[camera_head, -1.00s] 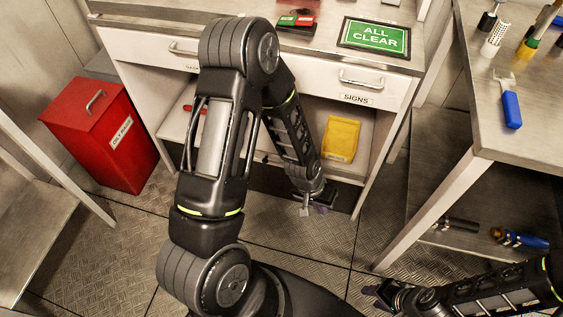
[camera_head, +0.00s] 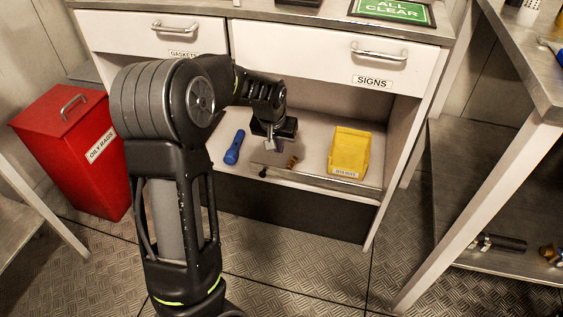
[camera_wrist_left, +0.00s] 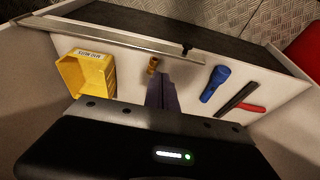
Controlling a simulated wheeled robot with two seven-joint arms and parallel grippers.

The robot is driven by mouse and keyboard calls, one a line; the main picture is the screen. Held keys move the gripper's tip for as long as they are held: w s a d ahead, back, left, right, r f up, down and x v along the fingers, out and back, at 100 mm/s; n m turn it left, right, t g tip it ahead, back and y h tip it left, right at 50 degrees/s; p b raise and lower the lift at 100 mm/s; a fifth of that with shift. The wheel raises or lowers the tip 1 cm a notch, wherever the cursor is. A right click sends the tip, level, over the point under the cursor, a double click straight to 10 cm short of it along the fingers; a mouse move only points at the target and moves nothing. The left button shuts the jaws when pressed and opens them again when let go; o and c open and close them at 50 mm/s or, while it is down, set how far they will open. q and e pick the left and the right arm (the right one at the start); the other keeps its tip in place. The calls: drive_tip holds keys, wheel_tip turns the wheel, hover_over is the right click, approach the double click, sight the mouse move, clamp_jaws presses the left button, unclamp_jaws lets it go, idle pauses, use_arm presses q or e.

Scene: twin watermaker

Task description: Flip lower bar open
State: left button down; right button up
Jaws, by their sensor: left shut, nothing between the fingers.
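The lower bar (camera_head: 318,179) is a thin metal strip along the front edge of the open shelf under the drawers, with a small black knob near its left end. In the left wrist view the bar (camera_wrist_left: 120,39) crosses the top left, and its black knob (camera_wrist_left: 187,48) is at its right end. My left gripper (camera_head: 272,147) is above the shelf, inside the opening and behind the bar. Its fingers (camera_wrist_left: 162,88) are shut and empty, apart from the bar. My right gripper is out of view.
On the shelf are a yellow bin (camera_head: 349,152), a blue flashlight (camera_head: 235,147) and a small brass piece (camera_head: 292,162). A red-handled tool (camera_wrist_left: 250,107) shows in the wrist view. The drawers (camera_head: 335,62) overhang the opening. A red bin (camera_head: 75,150) stands left.

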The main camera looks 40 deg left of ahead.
use_arm(q)
drive_tip(key=shift+f, duration=0.15)
drive_tip(key=b+x, duration=0.4)
drive_tip(key=x, duration=0.6)
